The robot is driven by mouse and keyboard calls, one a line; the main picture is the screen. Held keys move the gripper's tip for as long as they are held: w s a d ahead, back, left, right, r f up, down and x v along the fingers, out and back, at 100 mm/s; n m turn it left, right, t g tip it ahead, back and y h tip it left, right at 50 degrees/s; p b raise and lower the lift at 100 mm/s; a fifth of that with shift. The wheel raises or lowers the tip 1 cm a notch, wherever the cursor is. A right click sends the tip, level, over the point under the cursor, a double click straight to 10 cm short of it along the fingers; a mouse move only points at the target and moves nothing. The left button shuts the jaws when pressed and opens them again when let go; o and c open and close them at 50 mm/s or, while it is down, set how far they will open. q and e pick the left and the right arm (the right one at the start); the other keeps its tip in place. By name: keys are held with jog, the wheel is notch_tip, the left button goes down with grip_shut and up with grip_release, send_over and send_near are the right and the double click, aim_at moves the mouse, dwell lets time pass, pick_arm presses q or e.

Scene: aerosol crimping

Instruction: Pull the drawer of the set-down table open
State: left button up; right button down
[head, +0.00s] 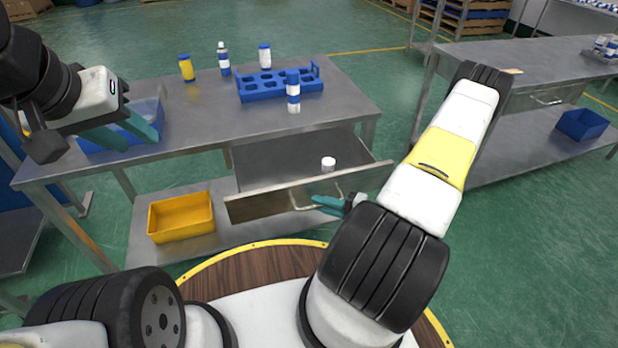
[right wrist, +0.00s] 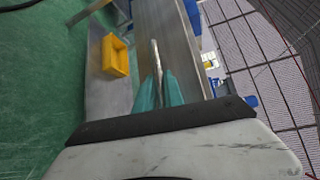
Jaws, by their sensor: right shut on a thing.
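The drawer (head: 270,200) of the steel set-down table (head: 215,128) stands pulled out toward me, and its inside shows. A small white-topped item (head: 328,163) stands in it at the right. My right gripper (head: 328,204) is at the drawer front, shut on its bar handle (head: 300,204). In the right wrist view, the teal fingers (right wrist: 158,92) close around the handle (right wrist: 155,58). My left gripper (head: 130,130) is open and empty above the table's left end, its teal fingers apart over a blue bin.
A blue rack (head: 278,85) and several cans and bottles, one yellow (head: 186,68), stand on the tabletop. The blue bin (head: 95,146) is at its left end. A yellow bin (head: 182,218) sits on the lower shelf. Another steel table (head: 525,75) stands to the right.

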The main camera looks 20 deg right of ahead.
jog(key=c, duration=1.5)
grip_release()
jog(key=shift+o, duration=0.2)
jog(key=shift+d, duration=0.1)
jog(key=v, duration=0.7)
jog(key=shift+s+d, duration=0.25)
jog(key=shift+s, duration=0.05)
